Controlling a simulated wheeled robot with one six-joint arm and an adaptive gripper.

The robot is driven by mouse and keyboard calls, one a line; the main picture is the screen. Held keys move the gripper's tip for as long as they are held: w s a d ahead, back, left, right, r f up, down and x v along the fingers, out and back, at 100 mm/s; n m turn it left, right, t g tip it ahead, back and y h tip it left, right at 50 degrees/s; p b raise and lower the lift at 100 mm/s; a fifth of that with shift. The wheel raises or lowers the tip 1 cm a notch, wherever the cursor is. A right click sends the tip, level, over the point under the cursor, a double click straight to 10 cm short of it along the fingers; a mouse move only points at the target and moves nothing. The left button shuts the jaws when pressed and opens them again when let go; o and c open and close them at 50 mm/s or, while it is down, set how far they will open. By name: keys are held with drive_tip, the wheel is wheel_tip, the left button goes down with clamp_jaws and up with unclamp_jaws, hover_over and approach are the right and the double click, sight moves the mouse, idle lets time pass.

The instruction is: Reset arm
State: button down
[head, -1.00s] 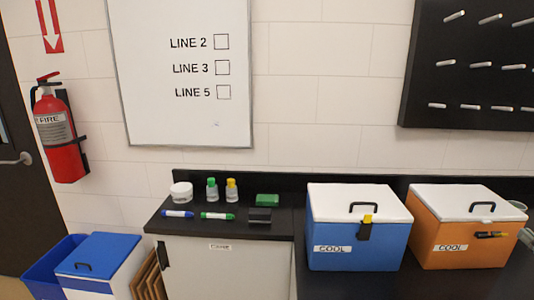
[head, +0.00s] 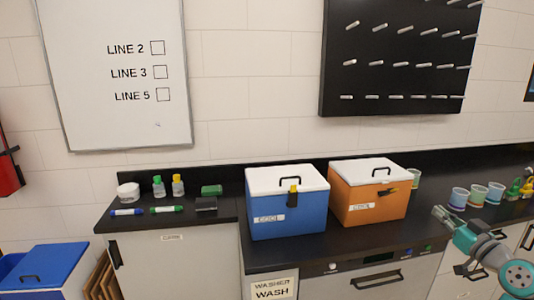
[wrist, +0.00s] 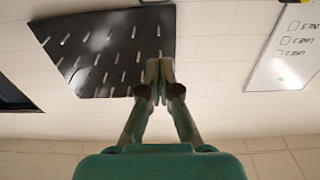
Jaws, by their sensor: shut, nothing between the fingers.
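My gripper (wrist: 152,78) shows in the wrist view with its fingers together and nothing between them. It points toward the wall, with the black peg board (wrist: 105,50) and the whiteboard (wrist: 290,42) upside down behind it. In the head view, part of my arm (head: 480,255) is at the lower right, in front of the counter. The end of that arm is small there, so the fingers are hard to make out.
A blue cooler (head: 287,215) and an orange cooler (head: 367,205) stand closed on the black counter. Several cups (head: 459,198) stand at the right, near my arm. Peg board (head: 400,60) above.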

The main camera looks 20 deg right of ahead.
drive_tip(key=a+f+m+g, duration=0.2)
drive_tip(key=a+f+m, duration=0.1)
drive_tip(key=a+f, duration=1.8)
drive_tip(key=s+a+f+g, duration=0.1)
drive_tip(key=s+a+f, duration=0.35)
drive_tip(key=a, duration=0.25)
drive_tip(key=s+a+f, duration=0.4)
drive_tip(key=s+a, duration=0.2)
drive_tip(key=a, duration=0.1)
drive_tip(key=s+a+r+n+y, duration=0.2)
drive_tip(key=s+a, duration=0.5)
drive_tip(key=s, duration=0.4)
drive_tip(key=s+a+r+n+y, duration=0.2)
drive_tip(key=s+a, duration=0.5)
drive_tip(key=s, duration=0.4)
drive_tip(key=shift+s+a+r+n, duration=0.15)
drive_tip(key=shift+s+r+n, duration=0.35)
drive_tip(key=shift+n, duration=0.6)
drive_tip(key=shift+w, duration=0.2)
